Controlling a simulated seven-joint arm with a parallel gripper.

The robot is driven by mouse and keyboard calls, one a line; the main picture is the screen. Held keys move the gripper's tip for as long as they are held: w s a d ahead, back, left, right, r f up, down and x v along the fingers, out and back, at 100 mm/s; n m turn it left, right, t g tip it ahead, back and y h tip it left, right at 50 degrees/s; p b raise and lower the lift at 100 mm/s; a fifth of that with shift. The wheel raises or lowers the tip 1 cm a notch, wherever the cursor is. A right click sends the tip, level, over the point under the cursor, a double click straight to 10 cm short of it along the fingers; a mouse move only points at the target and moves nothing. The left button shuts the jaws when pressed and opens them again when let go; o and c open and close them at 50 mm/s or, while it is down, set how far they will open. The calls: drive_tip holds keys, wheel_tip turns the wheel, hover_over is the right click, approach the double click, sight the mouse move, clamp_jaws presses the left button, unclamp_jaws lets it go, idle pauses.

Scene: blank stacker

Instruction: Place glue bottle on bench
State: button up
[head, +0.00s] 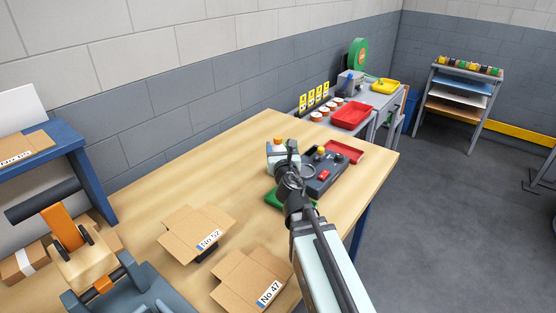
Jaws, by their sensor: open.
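The wooden bench (225,165) runs across the middle of the head view. My arm reaches over it from the lower right, and my gripper (281,158) is open above or near the far part of the bench. A small pale thing with a yellow top (293,150) shows right at my gripper; it may be the glue bottle, but it is too small and covered to be sure. I cannot tell whether it stands on the bench or touches the fingers.
A dark tray (325,185) with a red item and a red tray (346,149) lie right of my gripper. A green piece (273,198) lies partly under my arm. Open cartons (195,235) stand nearer. The bench's left middle is clear.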

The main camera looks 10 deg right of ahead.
sight(277, 137)
drive_tip(key=shift+w, duration=3.5)
clamp_jaws()
